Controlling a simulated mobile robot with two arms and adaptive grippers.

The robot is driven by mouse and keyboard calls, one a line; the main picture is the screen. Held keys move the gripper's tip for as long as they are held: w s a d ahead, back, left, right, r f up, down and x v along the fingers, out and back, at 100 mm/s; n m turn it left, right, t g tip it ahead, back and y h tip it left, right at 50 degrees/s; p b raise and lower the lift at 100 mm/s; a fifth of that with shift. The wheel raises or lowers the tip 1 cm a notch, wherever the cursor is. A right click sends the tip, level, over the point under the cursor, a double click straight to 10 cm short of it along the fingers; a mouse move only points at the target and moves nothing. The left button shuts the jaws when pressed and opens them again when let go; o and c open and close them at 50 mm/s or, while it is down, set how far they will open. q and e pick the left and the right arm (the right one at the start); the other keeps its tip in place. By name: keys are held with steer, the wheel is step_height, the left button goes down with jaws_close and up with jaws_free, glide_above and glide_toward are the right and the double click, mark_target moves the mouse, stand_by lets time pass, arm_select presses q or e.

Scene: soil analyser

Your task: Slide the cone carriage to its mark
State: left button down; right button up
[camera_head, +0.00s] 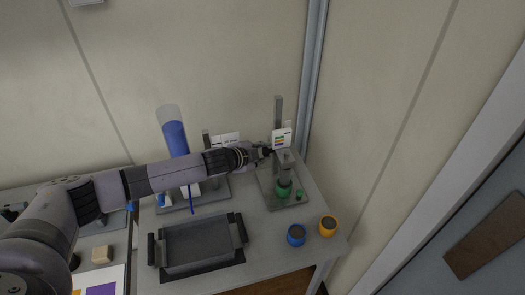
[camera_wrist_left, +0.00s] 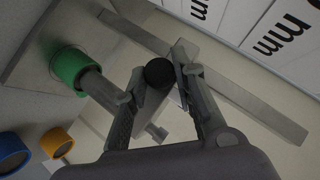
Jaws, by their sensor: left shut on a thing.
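The grey cone carriage (camera_head: 287,158) sits on an upright post (camera_head: 278,108) that rises from a flat grey base at the table's back right. A green cup (camera_head: 284,188) stands on that base below the carriage. My left gripper (camera_head: 266,152) reaches the carriage from the left. In the left wrist view, the left gripper (camera_wrist_left: 161,64) is shut on a round black knob (camera_wrist_left: 159,73). That view also shows the green cup (camera_wrist_left: 70,66) with a grey cylindrical part beside it, and the long post (camera_wrist_left: 250,105). The mark cannot be made out clearly. My right gripper is not in view.
A blue cup (camera_head: 296,235) and an orange cup (camera_head: 328,225) stand at the front right. A grey tray (camera_head: 203,246) lies front left. A tall blue-filled cylinder (camera_head: 175,138) stands behind my left arm.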

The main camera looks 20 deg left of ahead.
arm_select(q)
steer(key=c, duration=1.3)
jaws_free()
steer(key=v, duration=1.2)
